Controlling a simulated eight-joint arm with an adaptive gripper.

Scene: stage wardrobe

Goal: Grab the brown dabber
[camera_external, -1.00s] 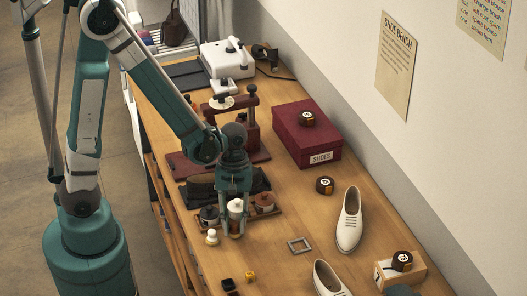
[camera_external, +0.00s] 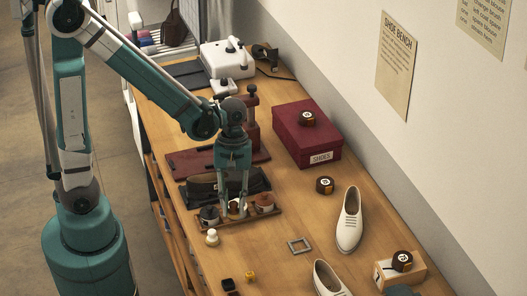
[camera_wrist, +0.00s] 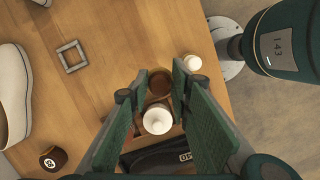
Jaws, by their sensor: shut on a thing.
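My gripper (camera_external: 233,212) points down over the small wooden tray (camera_external: 276,212) on the bench. In the wrist view its two fingers close around the brown dabber (camera_wrist: 159,83), a brown round piece between the fingertips. A white rounded knob (camera_wrist: 157,120) shows in line with it, nearer the palm; I cannot tell whether it is one piece with the brown part. The fingers cover much of it in the external view. Whether it is clear of the tray is hard to tell.
A dark jar (camera_external: 208,216) and a brown-topped jar (camera_external: 264,202) flank my fingers. A small white dabber (camera_external: 212,238) stands in front of the tray. A metal square frame (camera_external: 300,245) and white shoes (camera_external: 349,222) are to the right.

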